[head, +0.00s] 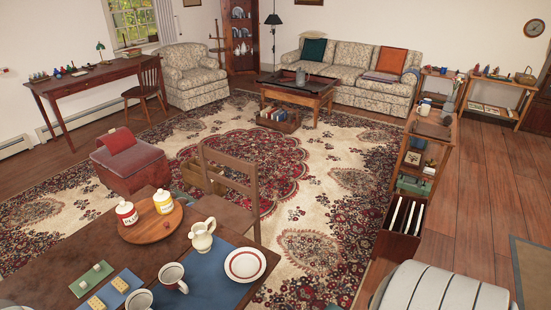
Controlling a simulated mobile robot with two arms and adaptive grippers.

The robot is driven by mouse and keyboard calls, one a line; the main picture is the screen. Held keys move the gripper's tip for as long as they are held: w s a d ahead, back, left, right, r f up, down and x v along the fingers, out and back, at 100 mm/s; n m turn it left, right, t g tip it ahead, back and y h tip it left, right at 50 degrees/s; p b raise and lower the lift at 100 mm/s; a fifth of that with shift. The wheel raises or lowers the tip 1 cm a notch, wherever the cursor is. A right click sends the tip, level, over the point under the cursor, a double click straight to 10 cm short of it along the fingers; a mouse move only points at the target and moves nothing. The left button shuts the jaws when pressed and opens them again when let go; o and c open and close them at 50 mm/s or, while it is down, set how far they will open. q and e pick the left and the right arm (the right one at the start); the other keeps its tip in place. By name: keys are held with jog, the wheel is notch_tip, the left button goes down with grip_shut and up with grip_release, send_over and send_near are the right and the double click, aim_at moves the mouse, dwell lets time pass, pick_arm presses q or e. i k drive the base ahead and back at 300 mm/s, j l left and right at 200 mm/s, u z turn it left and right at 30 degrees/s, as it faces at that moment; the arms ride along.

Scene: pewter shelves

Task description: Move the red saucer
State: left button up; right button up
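A white saucer with a red ring (245,264) lies flat on the blue mat (208,292) near the right edge of the dining table (58,280). It is the only saucer with red on it that I see, and nothing covers it. A cream pitcher (202,235) stands just to its upper left. A white mug (172,277) stands to its left, and a second mug (138,299) is cut by the bottom edge. Neither of my grippers shows in the head view.
A round wooden tray (153,238) holds a red-and-white canister and a yellow-and-white canister. Small blocks lie at the table's left. A wooden chair (230,185) stands at the table's far side. Low shelves (420,160) run along the right. The patterned rug has free room.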

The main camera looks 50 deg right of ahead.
aim_at(245, 264)
jog(key=z, duration=1.2)
